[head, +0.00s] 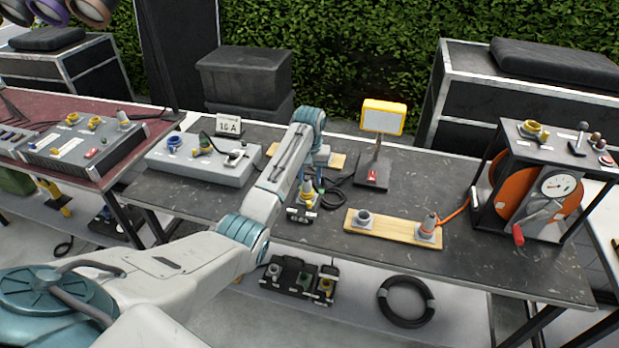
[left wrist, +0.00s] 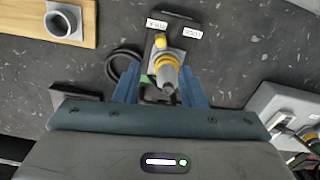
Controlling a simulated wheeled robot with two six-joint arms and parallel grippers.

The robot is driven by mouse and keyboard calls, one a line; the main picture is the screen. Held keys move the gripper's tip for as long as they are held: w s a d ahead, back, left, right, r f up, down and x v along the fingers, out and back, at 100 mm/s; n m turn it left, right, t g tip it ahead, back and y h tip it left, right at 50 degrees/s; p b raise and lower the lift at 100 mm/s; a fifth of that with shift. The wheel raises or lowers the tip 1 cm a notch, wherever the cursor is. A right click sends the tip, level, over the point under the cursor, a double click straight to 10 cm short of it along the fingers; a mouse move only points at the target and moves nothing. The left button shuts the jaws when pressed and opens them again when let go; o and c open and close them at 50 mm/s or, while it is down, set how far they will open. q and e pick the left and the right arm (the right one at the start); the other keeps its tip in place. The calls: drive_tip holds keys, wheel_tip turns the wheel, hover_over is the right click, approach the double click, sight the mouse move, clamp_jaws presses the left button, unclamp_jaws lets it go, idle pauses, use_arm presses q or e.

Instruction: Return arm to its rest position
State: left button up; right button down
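My left arm reaches in from the lower left of the head view over the dark work table (head: 385,275). Its wrist hides most of the left gripper there. In the left wrist view, the left gripper (left wrist: 160,88) has its two blue fingers spread apart. A grey and yellow connector (left wrist: 168,72) shows between them, with room visible beside it, on a small black base (left wrist: 158,28) with white labels. In the head view this connector (head: 308,198) is just below the gripper. I cannot tell how far above it the fingertips are. My right gripper is not in view.
A grey socket box (head: 205,170) is left of the arm, a yellow-framed lamp (head: 384,118) behind. A wooden board (head: 393,230) with two sockets lies right of the arm. An orange cable reel (head: 535,190) stands at the right. The front right table surface is clear.

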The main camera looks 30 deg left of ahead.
use_arm(q)
drive_tip(key=shift+r, duration=0.5)
